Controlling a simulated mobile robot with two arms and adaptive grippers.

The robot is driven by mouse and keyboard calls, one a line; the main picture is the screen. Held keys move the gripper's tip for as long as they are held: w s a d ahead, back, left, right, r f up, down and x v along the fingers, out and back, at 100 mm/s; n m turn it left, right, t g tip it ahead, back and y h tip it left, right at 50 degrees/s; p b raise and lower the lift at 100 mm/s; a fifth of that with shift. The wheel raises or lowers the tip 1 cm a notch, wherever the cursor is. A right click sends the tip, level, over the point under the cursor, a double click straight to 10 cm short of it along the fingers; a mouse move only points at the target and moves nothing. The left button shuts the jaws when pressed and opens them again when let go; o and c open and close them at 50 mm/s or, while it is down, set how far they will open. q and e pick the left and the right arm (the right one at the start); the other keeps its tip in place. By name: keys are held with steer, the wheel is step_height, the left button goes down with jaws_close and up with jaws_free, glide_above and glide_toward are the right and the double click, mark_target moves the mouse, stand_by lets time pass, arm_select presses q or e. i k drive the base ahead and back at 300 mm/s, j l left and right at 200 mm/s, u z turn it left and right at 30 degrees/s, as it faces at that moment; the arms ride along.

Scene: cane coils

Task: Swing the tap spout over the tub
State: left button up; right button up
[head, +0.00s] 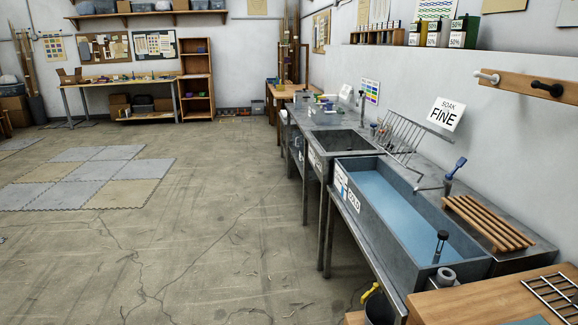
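A long grey tub (408,238) filled with blue water (385,195) stands on the right, with a label reading COLD on its front side. A tap with a blue handle (457,166) stands on the metal counter behind the tub's wall-side rim. Its thin grey spout (430,188) points left, with its end near that rim; I cannot tell whether the end is over the water. Another slim dark tap (362,102) stands farther back beside the empty sink basin (341,141). Neither of my grippers is in view.
A wire rack (402,134) leans behind the basin. A wooden slatted rack (488,222) lies right of the tub. A black-topped upright piece (440,242) stands in the tub's near end. A wooden table (470,303) is nearest.

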mark_target(362, 93)
steer(key=i+u, duration=0.25)
steer(key=i, duration=3.3)
steer(key=i+j+z, duration=0.15)
steer(key=i+z, duration=0.15)
steer(key=i, duration=0.3)
steer(key=i+j+z, duration=0.3)
steer(key=i, duration=0.3)
steer(key=i+j+z, duration=0.3)
steer(key=i, duration=0.25)
steer(key=i+j+z, duration=0.6)
steer(key=j+z, duration=0.6)
steer(key=z, duration=0.25)
steer(key=j+z, duration=0.15)
steer(key=j, duration=0.5)
steer(key=j+z, duration=0.15)
steer(key=j, duration=0.5)
steer(key=k+j+z, duration=0.15)
steer(key=j, duration=0.5)
steer(key=k+j+z, duration=0.15)
steer(key=j, duration=0.5)
steer(key=k+j, duration=0.1)
steer(key=j, duration=0.9)
steer(key=k+j, duration=0.15)
steer(key=j, duration=0.85)
steer(key=k, duration=0.05)
